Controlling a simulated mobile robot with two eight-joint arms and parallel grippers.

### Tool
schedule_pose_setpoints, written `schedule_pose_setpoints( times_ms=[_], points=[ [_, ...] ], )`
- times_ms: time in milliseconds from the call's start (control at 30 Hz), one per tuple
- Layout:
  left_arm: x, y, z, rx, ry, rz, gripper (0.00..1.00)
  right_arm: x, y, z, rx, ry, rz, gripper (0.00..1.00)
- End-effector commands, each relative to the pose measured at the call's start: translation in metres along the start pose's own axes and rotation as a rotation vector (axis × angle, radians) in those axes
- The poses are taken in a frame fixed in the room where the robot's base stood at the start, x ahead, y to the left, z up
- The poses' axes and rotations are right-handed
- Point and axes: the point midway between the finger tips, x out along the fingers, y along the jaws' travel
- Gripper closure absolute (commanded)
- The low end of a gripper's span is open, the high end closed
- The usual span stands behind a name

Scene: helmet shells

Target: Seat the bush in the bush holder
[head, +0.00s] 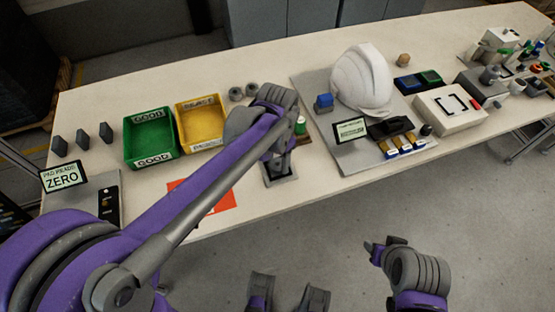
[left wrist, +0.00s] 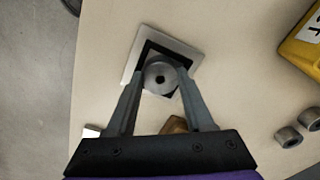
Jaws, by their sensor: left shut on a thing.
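My left gripper (left wrist: 160,92) is shut on the bush (left wrist: 153,82), a grey round piece with a dark centre hole. The bush holder (left wrist: 172,38) is a light grey square frame with a dark inside. In the left wrist view the bush lies over the holder's dark inside, closer to its near side. Whether it rests in the holder or hangs above it I cannot tell. In the head view the holder (head: 282,184) lies near the table's front edge, with my left gripper (head: 278,168) over it. My right gripper (head: 373,253) is off the table's front; its jaw state is unclear.
Two more grey round pieces (left wrist: 288,137) lie right of the holder in the left wrist view. Green (head: 130,141) and yellow (head: 184,114) bins stand left of my gripper. A board with a white helmet (head: 362,82) lies to the right. A red sheet (head: 220,199) is left of the holder.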

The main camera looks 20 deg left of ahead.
Motion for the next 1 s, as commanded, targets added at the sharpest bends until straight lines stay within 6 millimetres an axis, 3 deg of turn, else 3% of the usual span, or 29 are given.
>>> schedule_pose_setpoints(
  times_ms=[267,300,467,800,1000],
  points=[
    [0.0,0.0,0.0,0.0,0.0,0.0,0.88,0.0,0.0,0.0,0.0,0.0,0.0,0.5],
    [0.0,0.0,0.0,0.0,0.0,0.0,0.41,0.0,0.0,0.0,0.0,0.0,0.0,0.5],
    [0.0,0.0,0.0,0.0,0.0,0.0,0.13,0.0,0.0,0.0,0.0,0.0,0.0,0.5],
    [-0.003,0.0,0.0,0.0,0.0,0.0,0.13,-0.001,0.0,0.0,0.0,0.0,0.0,0.5],
    [-0.033,0.0,0.0,0.0,0.0,0.0,0.13,-0.005,0.0,-0.003,0.0,0.002,0.0,0.5]
  ],
)
